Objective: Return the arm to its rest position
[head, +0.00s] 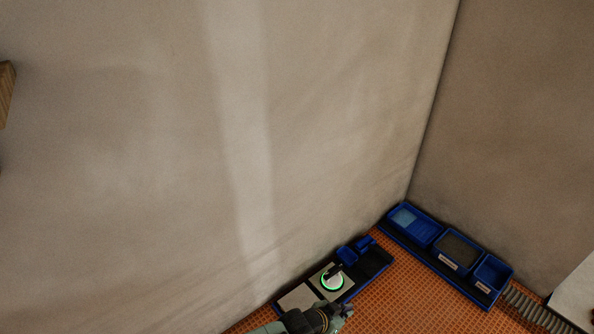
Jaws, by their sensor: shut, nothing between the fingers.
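My gripper (341,311) is at the bottom of the head view, just in front of a dark blue tray (376,264) on the floor. It is shut and nothing shows between its fingers; they are small and dark here. Right behind it in the picture, a light square tile (318,281) lies in the tray, bearing a round device with a glowing green ring (333,281) and a dark upright part. Another pale tile (297,298) lies to its left, partly hidden by my arm. I cannot tell whether the gripper touches the tray.
Small blue holders (347,254) stand at the tray's far end. Several blue bins (458,250) line the right wall. A grey ribbed strip (530,306) and a pale slab (577,294) lie at lower right. The orange grid floor (410,300) between is clear. Walls meet in a corner behind.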

